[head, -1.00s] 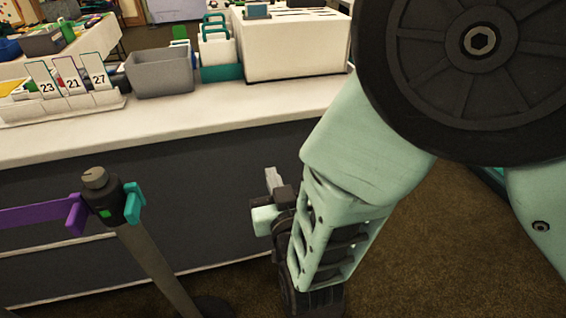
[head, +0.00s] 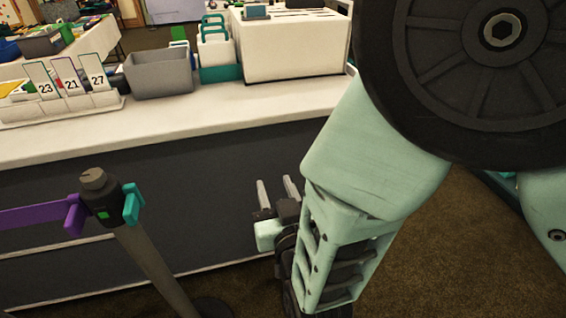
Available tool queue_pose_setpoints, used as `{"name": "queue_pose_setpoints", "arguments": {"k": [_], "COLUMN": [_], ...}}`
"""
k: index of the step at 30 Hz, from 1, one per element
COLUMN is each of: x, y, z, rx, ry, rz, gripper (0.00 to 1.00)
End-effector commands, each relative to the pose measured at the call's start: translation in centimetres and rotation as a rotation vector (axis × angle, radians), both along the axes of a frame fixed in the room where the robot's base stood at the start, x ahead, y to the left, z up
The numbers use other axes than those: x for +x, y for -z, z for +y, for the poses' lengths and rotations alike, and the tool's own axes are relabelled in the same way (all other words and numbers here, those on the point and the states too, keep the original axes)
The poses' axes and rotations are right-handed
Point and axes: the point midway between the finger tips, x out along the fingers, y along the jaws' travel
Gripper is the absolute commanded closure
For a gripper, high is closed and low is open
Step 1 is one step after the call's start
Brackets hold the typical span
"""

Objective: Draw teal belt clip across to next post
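The teal belt clip (head: 132,204) sits on the right side of the dark head of a post (head: 101,196) at the lower left. A purple belt (head: 35,218) with a purple clip (head: 74,214) runs from the left side of the same post head. My gripper (head: 277,190) is to the right of the post, well apart from the teal clip. Its two grey fingers point up and stand apart with nothing between them. A second post is not visible.
A white counter (head: 180,128) with a dark front runs behind the post. On it stand a grey bin (head: 159,75), a white box (head: 290,45) and a rack of numbered cards (head: 70,100). Brown carpet (head: 440,240) lies clear at the lower right.

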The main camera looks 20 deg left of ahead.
Motion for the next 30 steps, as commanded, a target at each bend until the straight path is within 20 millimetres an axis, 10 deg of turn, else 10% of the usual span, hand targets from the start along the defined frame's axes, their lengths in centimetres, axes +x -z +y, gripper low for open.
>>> {"name": "queue_pose_setpoints", "arguments": {"k": [16, 30], "x": [-10.5, -12.5], "y": [0.1, 0.0], "z": [-6.3, -7.7], "rx": [-0.003, -0.001], "ry": [-0.005, 0.0], "rz": [0.001, -0.001], "gripper": [0.64, 0.64]}}
